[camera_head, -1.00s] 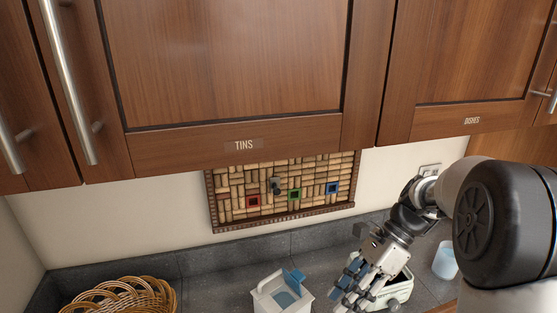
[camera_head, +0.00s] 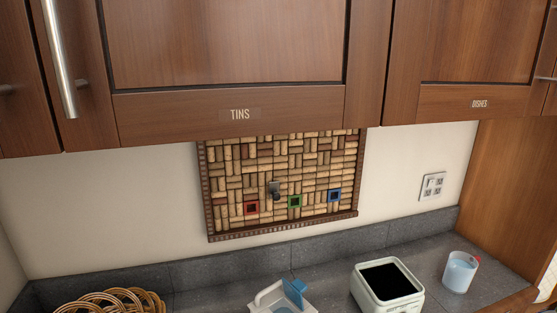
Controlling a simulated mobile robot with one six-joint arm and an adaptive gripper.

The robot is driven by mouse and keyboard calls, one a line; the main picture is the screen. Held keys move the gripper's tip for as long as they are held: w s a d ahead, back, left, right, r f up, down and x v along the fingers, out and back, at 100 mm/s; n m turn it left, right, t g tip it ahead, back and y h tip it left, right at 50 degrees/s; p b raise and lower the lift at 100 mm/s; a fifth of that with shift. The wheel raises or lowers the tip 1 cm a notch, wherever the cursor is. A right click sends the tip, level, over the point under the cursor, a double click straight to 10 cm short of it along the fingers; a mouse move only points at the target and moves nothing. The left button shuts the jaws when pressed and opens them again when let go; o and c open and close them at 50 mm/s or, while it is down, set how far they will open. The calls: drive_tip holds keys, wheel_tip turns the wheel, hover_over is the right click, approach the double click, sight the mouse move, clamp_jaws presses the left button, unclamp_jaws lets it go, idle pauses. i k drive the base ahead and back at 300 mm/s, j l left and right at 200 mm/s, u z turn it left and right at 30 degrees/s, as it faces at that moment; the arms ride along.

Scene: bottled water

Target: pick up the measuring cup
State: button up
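A translucent pale-blue cup (camera_head: 459,273) stands upright on the counter at the right, with a small red spot at its rim. It looks most like the measuring cup, but I see no markings that settle this. A white container with a handle and a raised blue part (camera_head: 283,298) stands at the bottom centre, cut off by the picture's edge. My gripper is not in view now, so I cannot see whether it is open or shut.
A white square canister (camera_head: 387,287) with a dark opening stands left of the cup. A wicker basket (camera_head: 110,301) is at the bottom left. Wooden cabinets (camera_head: 240,60) hang above, and a wooden side panel (camera_head: 510,190) bounds the right. Grey counter (camera_head: 428,262) shows between canister and cup.

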sight(464, 271)
drive_tip(key=l+u, duration=0.1)
drive_tip(key=u, duration=0.75)
drive_tip(key=l+u, duration=0.25)
drive_tip(key=l, duration=0.25)
drive_tip(key=l+u, duration=0.2)
drive_tip(key=l, duration=0.3)
drive_tip(key=k+l+u, duration=0.1)
drive_tip(key=l+u, duration=0.15)
drive_tip(key=l, duration=0.25)
drive_tip(key=k+l+u, duration=0.1)
drive_tip(key=l+u, duration=0.15)
drive_tip(key=l, duration=0.25)
drive_tip(key=k+l+u, duration=0.25)
drive_tip(key=l, duration=0.2)
drive_tip(key=i+z, duration=0.1)
drive_tip(key=z, duration=2.1)
drive_tip(key=k+z, duration=0.35)
drive_tip(key=k+l+z, duration=0.15)
drive_tip(key=k+z, duration=0.15)
drive_tip(key=i+j+z, duration=0.1)
drive_tip(key=j+z, duration=0.25)
drive_tip(key=i+j+z, duration=0.1)
drive_tip(key=j+z, duration=0.55)
